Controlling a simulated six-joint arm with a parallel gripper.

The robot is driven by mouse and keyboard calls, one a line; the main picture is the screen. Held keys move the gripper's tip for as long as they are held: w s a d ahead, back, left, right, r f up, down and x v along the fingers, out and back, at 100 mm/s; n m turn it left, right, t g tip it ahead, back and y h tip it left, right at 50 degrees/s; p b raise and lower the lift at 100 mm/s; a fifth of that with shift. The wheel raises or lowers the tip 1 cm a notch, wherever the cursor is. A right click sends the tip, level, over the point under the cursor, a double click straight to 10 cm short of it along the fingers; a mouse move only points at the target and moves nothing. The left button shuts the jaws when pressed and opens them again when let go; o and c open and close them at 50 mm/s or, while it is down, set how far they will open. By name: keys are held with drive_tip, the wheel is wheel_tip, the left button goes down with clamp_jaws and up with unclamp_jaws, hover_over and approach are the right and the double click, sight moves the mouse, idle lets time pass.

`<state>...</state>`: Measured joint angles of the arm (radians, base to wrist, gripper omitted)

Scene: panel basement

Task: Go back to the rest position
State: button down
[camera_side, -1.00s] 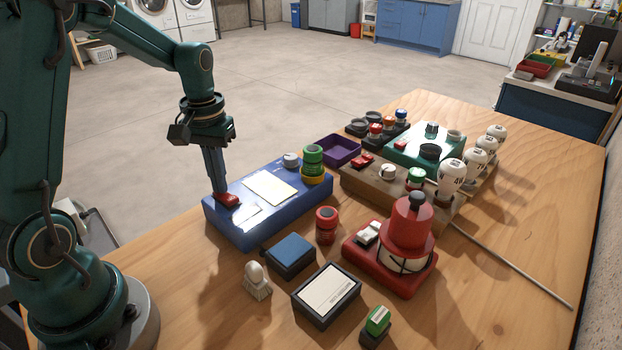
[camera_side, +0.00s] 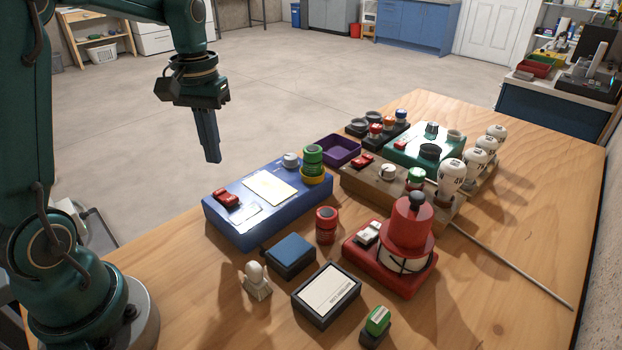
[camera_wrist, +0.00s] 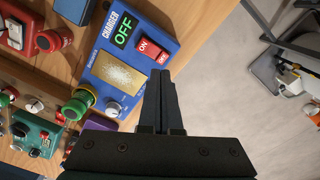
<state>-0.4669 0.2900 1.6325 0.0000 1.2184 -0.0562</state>
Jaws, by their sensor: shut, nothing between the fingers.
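My gripper (camera_side: 213,158) is shut and empty. It hangs in the air above and behind the blue charger panel, apart from it. In the wrist view my shut fingers (camera_wrist: 161,80) point past the edge of the blue panel (camera_wrist: 160,22). The blue panel (camera_side: 234,235) lies on the table at the left. It carries a red rocker switch (camera_side: 227,199), a grey knob (camera_side: 291,160) and a green cylinder (camera_side: 313,158) in a yellow ring. In the wrist view the panel reads CHARGER and OFF, and the red switch (camera_wrist: 151,51) is marked ON and OFF.
A red panel (camera_side: 372,262) with a large red-topped part, a brown panel (camera_side: 350,180), a green panel (camera_side: 400,152) and several white bulbs (camera_side: 453,176) stand to the right. Small boxes (camera_side: 327,294) lie in front. A thin rod (camera_side: 510,264) lies at the right.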

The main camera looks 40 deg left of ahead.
drive_tip(key=shift+r, duration=0.25)
drive_tip(key=shift+d, duration=0.1)
drive_tip(key=s+d+r+m+t, duration=0.2)
drive_tip(key=s+d+m+t, duration=0.3)
drive_tip(key=s+d, duration=0.5)
drive_tip(key=shift+s+d+r+m+t, duration=0.3)
drive_tip(key=shift+d+m, duration=0.2)
drive_tip(key=shift+d, duration=0.9)
